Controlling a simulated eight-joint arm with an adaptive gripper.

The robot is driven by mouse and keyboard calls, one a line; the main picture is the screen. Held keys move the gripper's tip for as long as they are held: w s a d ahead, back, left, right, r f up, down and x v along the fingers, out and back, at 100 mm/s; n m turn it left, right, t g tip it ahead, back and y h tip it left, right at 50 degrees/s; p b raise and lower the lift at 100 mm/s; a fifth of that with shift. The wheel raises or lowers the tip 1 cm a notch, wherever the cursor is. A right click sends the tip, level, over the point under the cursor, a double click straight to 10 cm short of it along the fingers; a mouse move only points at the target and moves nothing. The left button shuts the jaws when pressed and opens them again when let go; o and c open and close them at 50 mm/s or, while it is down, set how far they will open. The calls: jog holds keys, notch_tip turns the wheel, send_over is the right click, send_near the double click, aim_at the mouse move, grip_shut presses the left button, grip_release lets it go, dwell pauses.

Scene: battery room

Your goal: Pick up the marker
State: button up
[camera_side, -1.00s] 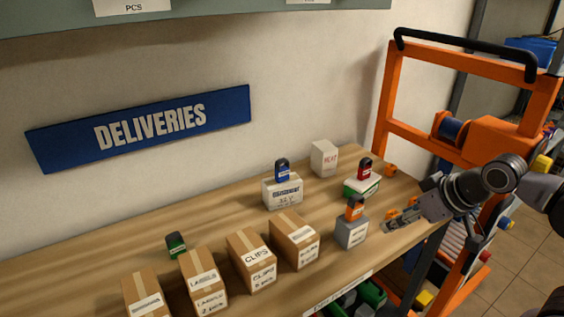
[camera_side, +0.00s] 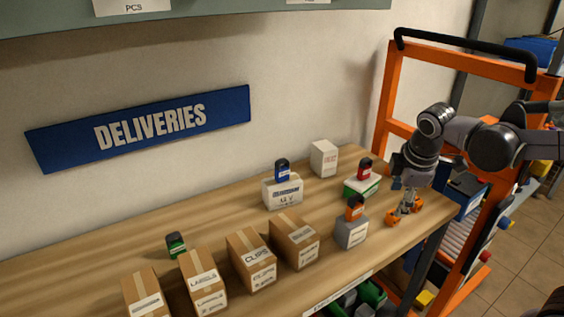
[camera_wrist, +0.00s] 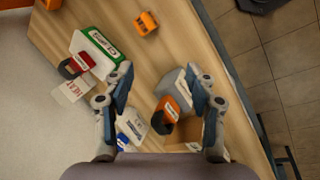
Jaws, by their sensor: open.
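I cannot make out a pen-shaped marker in either view. Small dark-capped coloured items show instead. The orange one (camera_side: 355,208) sits on a grey box (camera_side: 351,232); in the wrist view it (camera_wrist: 166,115) lies between and below my fingers. A red one (camera_side: 365,169) is on a green-and-white box (camera_side: 362,187), a blue one (camera_side: 282,171) on a white box (camera_side: 283,192), and a green one (camera_side: 176,245) on the table. My gripper (camera_side: 404,214) is open, empty and pointing down at the table's right end, right of the grey box. Its fingers (camera_wrist: 158,85) hide parts of the boxes.
Brown cartons (camera_side: 251,260) line the table's (camera_side: 110,255) front edge. A white box (camera_side: 324,158) stands at the back. A small orange block (camera_wrist: 146,23) lies near the table's end. An orange frame (camera_side: 381,125) rises behind my arm. The back left of the table is mostly clear.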

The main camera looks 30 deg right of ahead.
aim_at(393, 218)
jog(key=shift+w+d+f+n+g+h, duration=0.35)
jog(key=shift+w+d+f+n+g, duration=0.25)
jog(key=shift+d+f+n, duration=1.05)
jog(key=shift+w+d+f+n+g+h, duration=0.35)
jog(key=shift+w+d+f+n, duration=0.6)
jog(key=shift+f, duration=1.35)
jog(key=shift+w+d+f+n+g+h, duration=0.4)
jog(key=shift+d+f+n, duration=0.6)
jog(key=shift+d+f, duration=0.75)
jog(key=shift+a+f, duration=0.25)
jog(key=c, duration=1)
